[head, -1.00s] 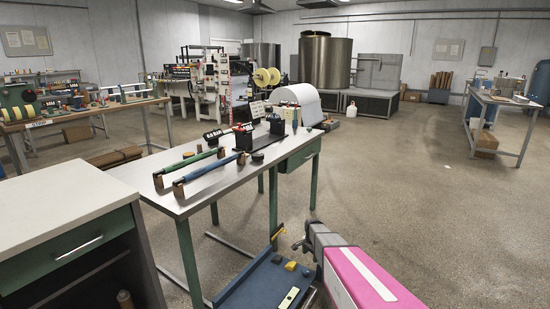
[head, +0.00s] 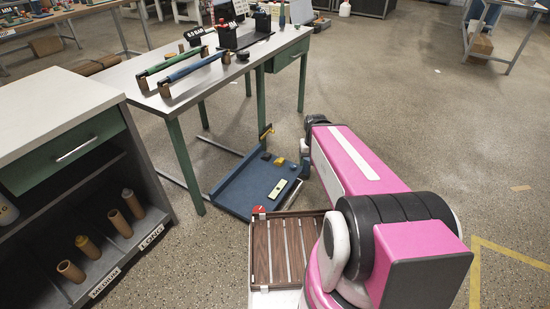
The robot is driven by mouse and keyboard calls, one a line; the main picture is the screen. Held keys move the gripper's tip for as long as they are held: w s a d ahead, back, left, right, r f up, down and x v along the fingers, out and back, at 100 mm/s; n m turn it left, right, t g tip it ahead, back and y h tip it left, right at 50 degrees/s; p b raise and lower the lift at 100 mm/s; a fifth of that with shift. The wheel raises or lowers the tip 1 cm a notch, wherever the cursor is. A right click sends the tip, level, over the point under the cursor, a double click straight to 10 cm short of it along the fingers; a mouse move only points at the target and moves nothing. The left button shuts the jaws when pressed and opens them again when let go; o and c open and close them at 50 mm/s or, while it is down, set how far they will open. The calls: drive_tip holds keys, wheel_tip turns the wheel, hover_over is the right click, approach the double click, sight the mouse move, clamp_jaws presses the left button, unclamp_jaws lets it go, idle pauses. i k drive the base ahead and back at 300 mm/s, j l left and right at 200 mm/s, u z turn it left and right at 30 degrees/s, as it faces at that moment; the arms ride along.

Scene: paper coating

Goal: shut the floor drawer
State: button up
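A low blue open-topped drawer or tray (head: 233,194) lies near floor level beside the steel table's legs. Inside it are small yellow and dark blocks and a pale yellow strip (head: 278,188). The arm's grey far end is close to the drawer's right edge; contact cannot be told. My gripper fingers cannot be made out, being hidden or too small. Whether this blue piece is the floor drawer is not certain.
The steel table (head: 128,82) holds green and blue rollers and has a green drawer (head: 288,55). A cabinet (head: 60,100) at left has a green drawer front (head: 70,160) and a shelf of tubes. A brown slatted rack (head: 283,250) is in front.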

sight(263, 180)
drive_tip(key=k+l, duration=0.1)
drive_tip(key=k, duration=0.35)
drive_tip(key=k+l, duration=0.1)
drive_tip(key=k, duration=0.3)
